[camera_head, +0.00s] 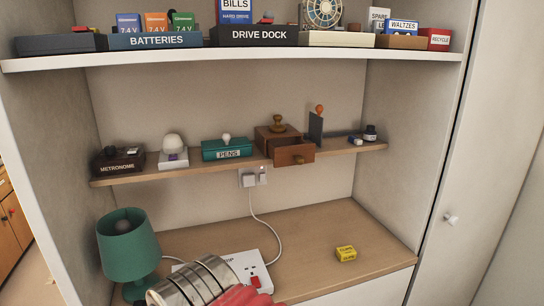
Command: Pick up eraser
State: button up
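A small white block with a dark blue band, which looks like an eraser (355,140), lies near the right end of the middle wooden shelf (215,165). It is just left of a small dark ink bottle (370,133). It is too small to read any marking. Part of my arm, silver rings and a red piece, shows at the bottom edge, well below and left of the eraser. My gripper's fingertips are not in view.
An open small wooden drawer (293,154) and an upright dark plate (316,128) stand left of the eraser. A yellow labelled block (346,253) lies on the desk (310,245). A green lamp (128,245) and white power strip (247,265) stand near my arm.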

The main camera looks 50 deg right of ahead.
aim_at(356, 141)
jog(key=z, duration=1.25)
jog(key=k, duration=1)
jog(key=z, duration=0.35)
jog(key=i, duration=1)
jog(key=u, duration=0.1)
